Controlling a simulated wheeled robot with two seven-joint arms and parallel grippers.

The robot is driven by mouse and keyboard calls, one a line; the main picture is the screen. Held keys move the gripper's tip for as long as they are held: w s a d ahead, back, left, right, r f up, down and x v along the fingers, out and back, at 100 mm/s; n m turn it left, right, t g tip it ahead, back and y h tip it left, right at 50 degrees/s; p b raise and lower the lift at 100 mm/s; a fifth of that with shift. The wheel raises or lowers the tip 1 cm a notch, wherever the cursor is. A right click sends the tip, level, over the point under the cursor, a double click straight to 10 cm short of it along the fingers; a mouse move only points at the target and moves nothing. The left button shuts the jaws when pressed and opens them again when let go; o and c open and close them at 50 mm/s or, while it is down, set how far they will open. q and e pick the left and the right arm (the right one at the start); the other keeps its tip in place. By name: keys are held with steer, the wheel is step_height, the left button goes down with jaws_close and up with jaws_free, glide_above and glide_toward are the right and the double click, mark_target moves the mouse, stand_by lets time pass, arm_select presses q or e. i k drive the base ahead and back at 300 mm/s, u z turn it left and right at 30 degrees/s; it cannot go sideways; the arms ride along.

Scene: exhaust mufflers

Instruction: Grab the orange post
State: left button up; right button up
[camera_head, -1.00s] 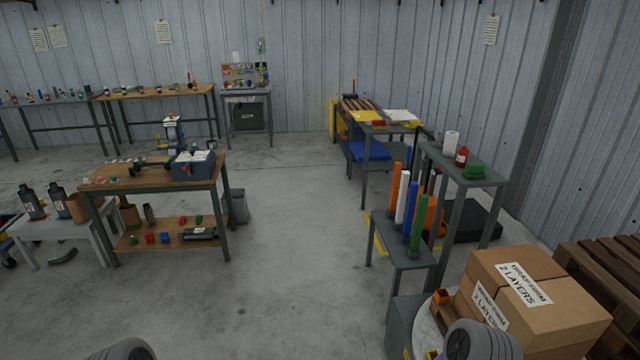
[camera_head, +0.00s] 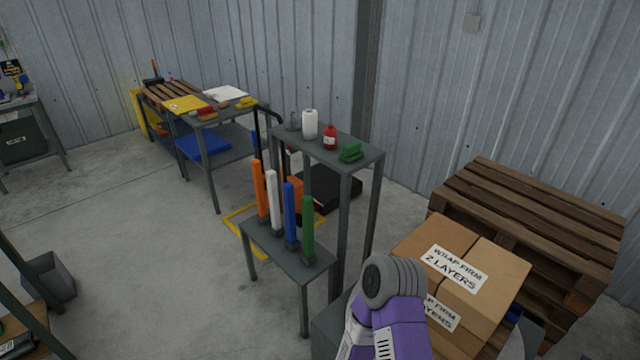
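The orange post (camera_head: 260,190) stands upright at the left end of a row on a low grey table (camera_head: 280,249). A white post (camera_head: 273,203), a blue post (camera_head: 291,212) and a green post (camera_head: 308,228) stand beside it to the right. Part of one of my arms, purple and grey, shows at the bottom right of the head view, in front of the boxes. Neither of my grippers is in view, and nothing of mine touches the posts.
A taller grey stand (camera_head: 360,157) with a paper roll, red bottle and green item rises behind the posts. Cardboard boxes (camera_head: 490,269) and wooden pallets (camera_head: 540,210) fill the right. Open concrete floor (camera_head: 165,265) lies left of the low table.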

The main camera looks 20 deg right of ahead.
mark_target(255, 165)
steer(key=z, duration=0.2)
steer(key=i, duration=0.65)
steer(key=u, duration=0.55)
steer(key=i, duration=1.8)
steer(key=z, duration=0.45)
steer(key=i, duration=0.55)
